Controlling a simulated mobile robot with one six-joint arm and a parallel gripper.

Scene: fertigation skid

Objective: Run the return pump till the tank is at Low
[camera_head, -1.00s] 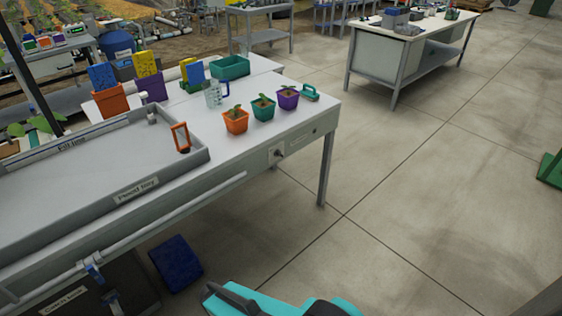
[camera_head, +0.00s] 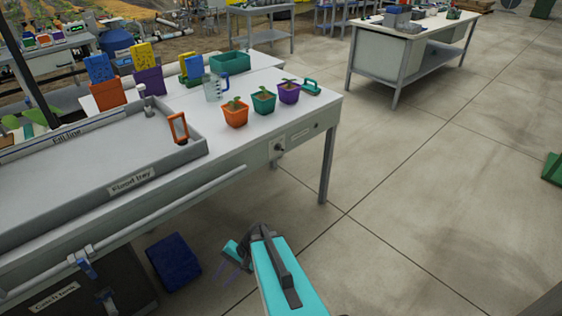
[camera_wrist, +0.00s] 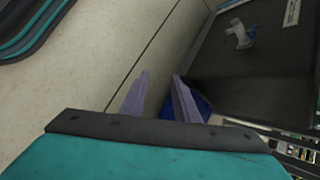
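The dark catch tank (camera_head: 105,270) stands under the bench at the lower left, with a "Catch tank" label. Its level and any Low mark cannot be read. The grey flood tray (camera_head: 90,170) sits above it on the bench. A small control with a dark knob (camera_head: 279,147) is on the bench's front panel; I cannot tell its setting or its label. My gripper (camera_head: 230,268) is low in front of the bench, above the floor. In the wrist view its two purple fingers (camera_wrist: 160,78) stand apart with nothing between them. The tank (camera_wrist: 265,70) is beyond them at right.
A blue block-like object (camera_head: 174,262) lies on the floor beside the tank. A pipe with a blue-handled valve (camera_head: 87,268) runs along the bench front. Potted seedlings (camera_head: 263,102), a jug (camera_head: 214,87) and an orange-framed object (camera_head: 178,128) stand above.

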